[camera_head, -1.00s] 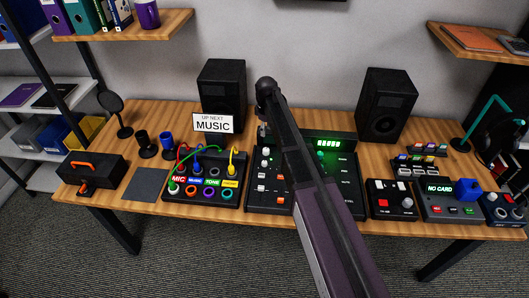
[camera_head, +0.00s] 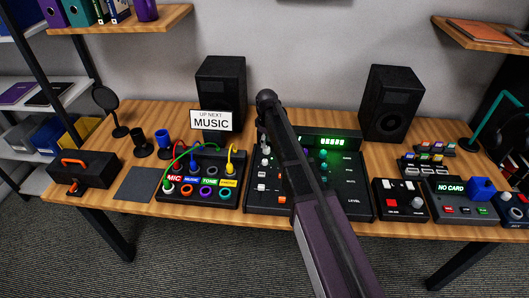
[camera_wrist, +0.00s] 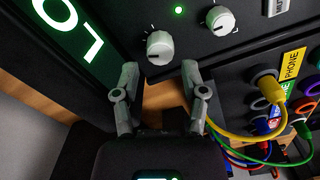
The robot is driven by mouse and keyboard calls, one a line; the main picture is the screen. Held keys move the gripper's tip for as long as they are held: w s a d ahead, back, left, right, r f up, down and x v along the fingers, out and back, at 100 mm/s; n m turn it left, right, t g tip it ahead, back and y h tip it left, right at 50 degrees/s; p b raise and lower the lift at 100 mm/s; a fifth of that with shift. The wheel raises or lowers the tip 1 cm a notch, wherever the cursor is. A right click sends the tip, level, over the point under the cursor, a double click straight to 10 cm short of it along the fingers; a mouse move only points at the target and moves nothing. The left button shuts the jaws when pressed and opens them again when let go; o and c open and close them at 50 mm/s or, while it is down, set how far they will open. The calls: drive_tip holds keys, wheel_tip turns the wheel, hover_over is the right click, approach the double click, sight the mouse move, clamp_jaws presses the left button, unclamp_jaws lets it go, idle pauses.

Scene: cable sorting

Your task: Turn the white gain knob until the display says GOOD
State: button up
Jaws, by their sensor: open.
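A white knob (camera_wrist: 159,48) with a pointer mark sits on the black mixer (camera_head: 355,198), just beyond my fingertips in the wrist view. A second white knob (camera_wrist: 219,19) is further up and right. No label shows which is gain. My gripper (camera_wrist: 160,72) is open and empty, its two fingers spread short of the nearer knob and apart from it. A lit green-and-white display (camera_wrist: 72,28) at the upper left shows turned letters that appear to read LO.
A patch box (camera_head: 200,200) with colored cables stands left of the mixer; its yellow cable (camera_wrist: 272,92) lies close right of my fingers. Two speakers (camera_head: 388,102) and a MUSIC sign (camera_head: 211,121) stand behind. A NO CARD box (camera_head: 460,203) is at right.

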sight(267, 147)
drive_tip(key=shift+f+b, duration=1.6)
drive_tip(key=shift+f, duration=0.3)
clamp_jaws()
drive_tip(key=shift+m, duration=2.4)
